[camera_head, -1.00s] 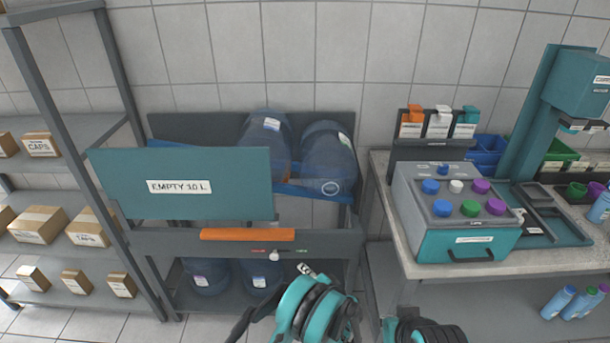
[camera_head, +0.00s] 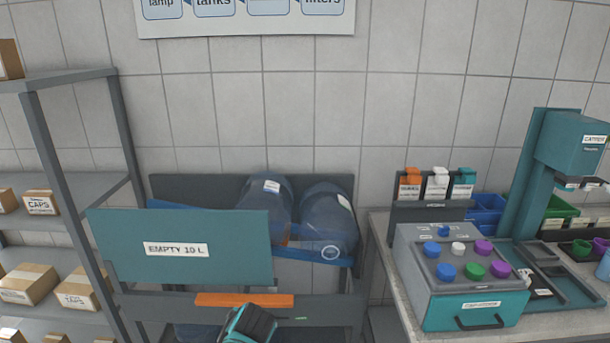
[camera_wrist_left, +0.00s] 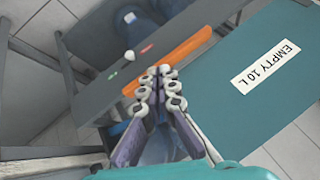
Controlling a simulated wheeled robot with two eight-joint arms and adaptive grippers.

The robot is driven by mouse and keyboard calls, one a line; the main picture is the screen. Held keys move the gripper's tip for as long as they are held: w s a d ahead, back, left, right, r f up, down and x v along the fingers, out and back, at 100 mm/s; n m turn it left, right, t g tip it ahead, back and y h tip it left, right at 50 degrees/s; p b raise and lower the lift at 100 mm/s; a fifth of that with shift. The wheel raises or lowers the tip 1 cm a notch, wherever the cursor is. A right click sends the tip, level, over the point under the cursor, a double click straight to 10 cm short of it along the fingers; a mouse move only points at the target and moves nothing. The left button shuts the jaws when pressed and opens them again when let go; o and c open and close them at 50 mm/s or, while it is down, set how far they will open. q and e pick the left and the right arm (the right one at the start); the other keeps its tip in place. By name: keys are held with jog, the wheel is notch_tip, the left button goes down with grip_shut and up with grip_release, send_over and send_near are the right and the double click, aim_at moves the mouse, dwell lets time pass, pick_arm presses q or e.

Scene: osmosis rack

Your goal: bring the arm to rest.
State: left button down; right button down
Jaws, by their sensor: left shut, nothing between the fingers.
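My left gripper (camera_wrist_left: 160,72) shows in the left wrist view with its two jointed fingers together and nothing held between them. In that picture the fingertips overlap the near side of an orange bar (camera_wrist_left: 187,55); I cannot tell whether they touch it. In the head view only a teal and black part of my left arm shows at the bottom edge, in front of the rack below the orange bar (camera_head: 240,300); the fingers cannot be made out there. My right gripper is out of view.
The rack's teal "EMPTY 10 L" panel (camera_head: 180,225) stands left of two blue bottles (camera_head: 325,225) lying on the rack. A button box (camera_head: 460,285) stands on the right counter. Shelves with boxes are at left.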

pick_arm(q)
jog(key=s+a+r+n+h, duration=0.1)
jog(key=s+a+n+h, duration=0.1)
jog(key=s, duration=1.6)
jog(key=shift+s+n+h, duration=0.25)
jog(key=shift+n+h, duration=0.35)
jog(key=shift+h, duration=0.1)
